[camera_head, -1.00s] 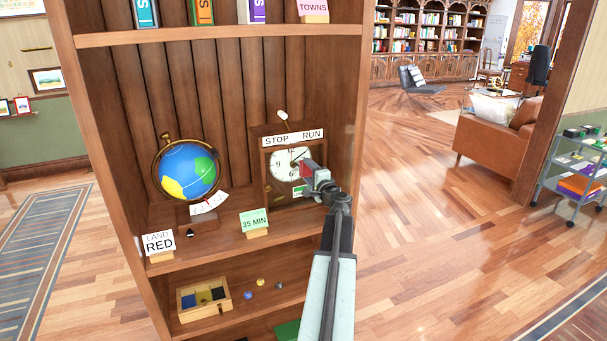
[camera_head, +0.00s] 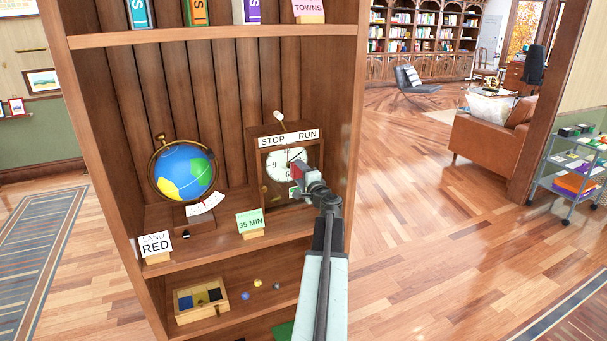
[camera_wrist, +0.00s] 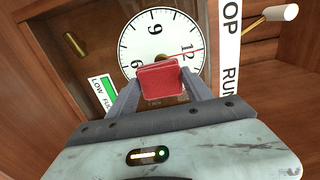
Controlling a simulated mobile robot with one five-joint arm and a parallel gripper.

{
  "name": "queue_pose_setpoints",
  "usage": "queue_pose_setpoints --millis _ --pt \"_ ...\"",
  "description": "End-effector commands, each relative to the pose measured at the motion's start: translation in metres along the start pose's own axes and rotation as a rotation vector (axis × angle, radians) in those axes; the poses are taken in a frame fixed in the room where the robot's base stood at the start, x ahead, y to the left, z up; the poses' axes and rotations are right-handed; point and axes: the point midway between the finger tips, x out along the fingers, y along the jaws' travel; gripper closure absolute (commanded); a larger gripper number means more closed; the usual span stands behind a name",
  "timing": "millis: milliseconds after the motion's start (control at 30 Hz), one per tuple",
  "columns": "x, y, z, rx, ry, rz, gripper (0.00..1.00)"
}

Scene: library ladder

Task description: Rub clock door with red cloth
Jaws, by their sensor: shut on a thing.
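The clock (camera_head: 277,163) stands on the middle shelf, a wooden case with a white dial and a "STOP RUN" strip on top. Its dial (camera_wrist: 150,35) fills the upper middle of the wrist view. My gripper (camera_head: 299,174) is in front of the clock's lower right part. In the wrist view its two fingers are shut on the red cloth (camera_wrist: 160,79), a folded red pad. The cloth covers part of the dial's edge in that view; I cannot tell whether it touches the door. A small brass knob (camera_wrist: 74,45) shows on the case beside the dial.
A globe (camera_head: 184,172) stands left of the clock. A green "35 MIN" card (camera_head: 250,222) and a "LAND RED" card (camera_head: 156,246) stand at the shelf's front. A divided box (camera_head: 201,300) sits below. A white peg (camera_head: 278,116) sticks up above the clock.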

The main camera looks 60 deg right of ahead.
Motion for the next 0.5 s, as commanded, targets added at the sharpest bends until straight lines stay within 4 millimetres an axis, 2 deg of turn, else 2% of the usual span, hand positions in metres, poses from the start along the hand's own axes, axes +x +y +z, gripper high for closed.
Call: queue_pose_setpoints --millis 400,500 --pt "-0.002 0.0 0.034 0.0 -0.004 0.0 0.88" --pt "-0.002 0.0 0.037 0.0 -0.003 0.0 0.88"
